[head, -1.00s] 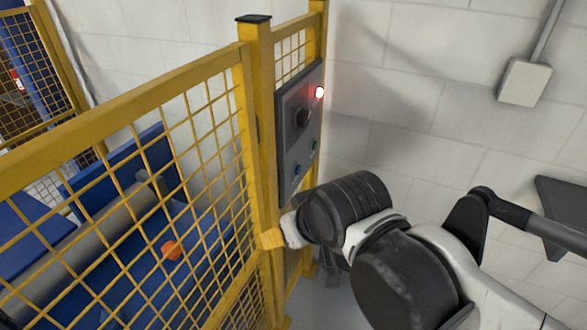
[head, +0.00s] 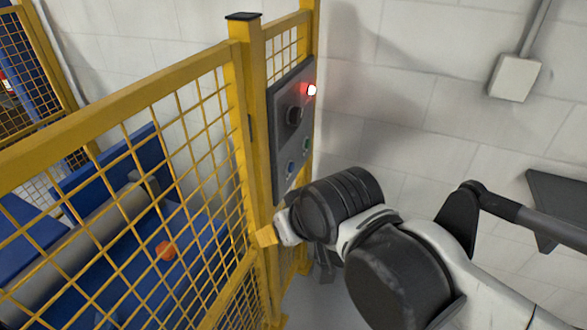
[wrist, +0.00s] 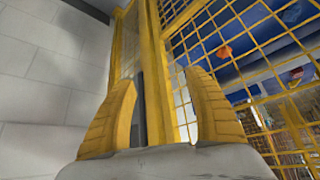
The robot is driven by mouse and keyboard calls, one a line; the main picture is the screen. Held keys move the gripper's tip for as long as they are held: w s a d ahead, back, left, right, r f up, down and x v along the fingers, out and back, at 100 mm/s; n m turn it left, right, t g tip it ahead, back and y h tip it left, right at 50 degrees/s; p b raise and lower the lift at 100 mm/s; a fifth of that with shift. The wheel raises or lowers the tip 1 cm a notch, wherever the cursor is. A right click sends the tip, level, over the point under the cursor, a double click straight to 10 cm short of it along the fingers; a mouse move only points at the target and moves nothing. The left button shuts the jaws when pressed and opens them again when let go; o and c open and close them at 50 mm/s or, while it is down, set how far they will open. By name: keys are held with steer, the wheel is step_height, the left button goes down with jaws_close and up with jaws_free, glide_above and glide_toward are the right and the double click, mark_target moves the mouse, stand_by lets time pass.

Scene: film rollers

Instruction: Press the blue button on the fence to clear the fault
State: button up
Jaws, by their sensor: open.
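The blue button (head: 290,168) sits low on the grey control panel (head: 281,145), which is fixed to the yellow fence post in the head view. My gripper (head: 266,236) is below the panel, near the fence; one yellow finger shows there and my wrist hides the rest. In the wrist view my gripper (wrist: 163,85) is open and empty, its two yellow fingers apart in front of the fence post. A dark vertical strip shows between the fingers; I cannot tell whether it is the panel's edge. The blue button cannot be made out in the wrist view.
A red lamp (head: 311,90) glows at the panel's top, above a black knob (head: 293,116). A green button (head: 306,145) is right of the blue one. Yellow mesh fence (head: 130,115) encloses blue machinery, a roller and an orange object (head: 166,250). A white wall stands behind.

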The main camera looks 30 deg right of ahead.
jaws_close()
stand_by(1.1)
